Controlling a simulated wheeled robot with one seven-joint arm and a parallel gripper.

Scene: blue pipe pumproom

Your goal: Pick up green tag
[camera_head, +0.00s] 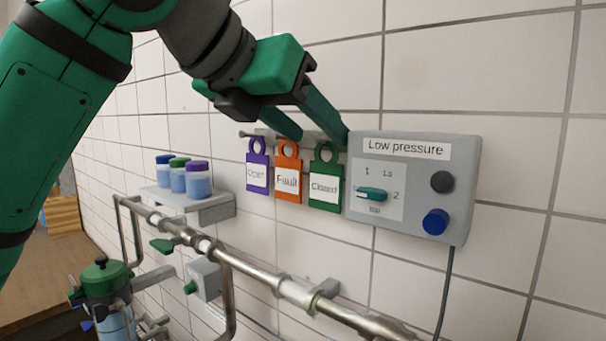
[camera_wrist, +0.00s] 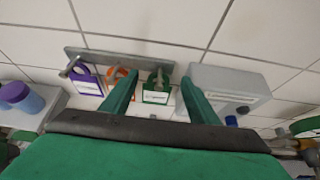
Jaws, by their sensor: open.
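The green tag (camera_head: 326,178), labelled "Closed", hangs by its ring at the right end of a wall rail, close to the grey panel. In the wrist view the green tag (camera_wrist: 156,88) shows between my two fingers. My gripper (camera_head: 322,135) is open and empty, above and in front of the tags. In the wrist view my gripper (camera_wrist: 160,88) has one finger over the orange tag's right side and the other by the panel's left edge. In the head view a fingertip covers part of the area near the green tag's ring.
The orange "Fault" tag (camera_head: 288,182) and a purple tag (camera_head: 257,174) hang to the left on the same rail (camera_wrist: 120,58). The grey "Low pressure" panel (camera_head: 462,150) stands close on the right. A shelf (camera_head: 215,208) with lidded jars and metal pipes (camera_head: 295,292) lie below.

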